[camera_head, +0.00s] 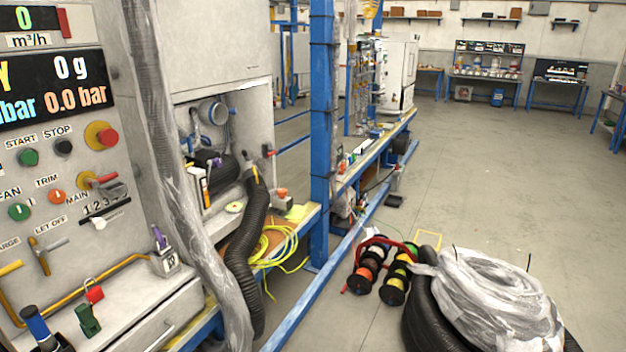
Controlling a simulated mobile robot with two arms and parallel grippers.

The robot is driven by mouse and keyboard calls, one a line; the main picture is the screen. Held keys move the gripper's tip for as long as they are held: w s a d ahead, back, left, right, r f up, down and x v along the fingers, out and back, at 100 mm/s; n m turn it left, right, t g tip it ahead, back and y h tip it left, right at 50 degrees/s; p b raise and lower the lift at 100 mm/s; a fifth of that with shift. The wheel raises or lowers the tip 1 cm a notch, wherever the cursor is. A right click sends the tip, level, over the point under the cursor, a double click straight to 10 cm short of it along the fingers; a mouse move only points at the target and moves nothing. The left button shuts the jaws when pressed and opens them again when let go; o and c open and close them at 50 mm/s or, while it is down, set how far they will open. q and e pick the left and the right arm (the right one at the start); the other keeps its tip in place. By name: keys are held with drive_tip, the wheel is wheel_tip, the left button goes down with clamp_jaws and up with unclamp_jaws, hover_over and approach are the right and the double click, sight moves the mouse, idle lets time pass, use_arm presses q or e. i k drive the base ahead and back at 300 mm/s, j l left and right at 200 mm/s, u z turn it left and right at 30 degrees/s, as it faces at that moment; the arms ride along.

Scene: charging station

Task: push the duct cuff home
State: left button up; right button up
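A black corrugated duct (244,240) hangs in front of the machine's open bay (262,122). Its upper end (250,181) bends up to the bay's lower right, beside a small yellow-tipped part. A dark cylindrical piece (214,160) lies inside the bay, left of that end. I cannot tell which part is the cuff, nor whether it is seated; the joint is small and partly hidden. Neither of my grippers is in view.
A control panel (70,160) with buttons and levers fills the left. A plastic-wrapped hose (165,130) runs down in front of the bay's left side. A blue post (322,130) stands right of it. Cable reels (368,262) and wrapped coils (490,295) lie on the floor; open floor lies beyond.

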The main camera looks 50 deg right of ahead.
sight(256, 185)
drive_tip(key=z, duration=1.15)
drive_tip(key=i+l, duration=0.2)
drive_tip(key=i, duration=0.3)
drive_tip(key=i+l+u, duration=0.1)
drive_tip(key=i, duration=0.4)
drive_tip(key=i+l, duration=0.35)
drive_tip(key=i, duration=0.15)
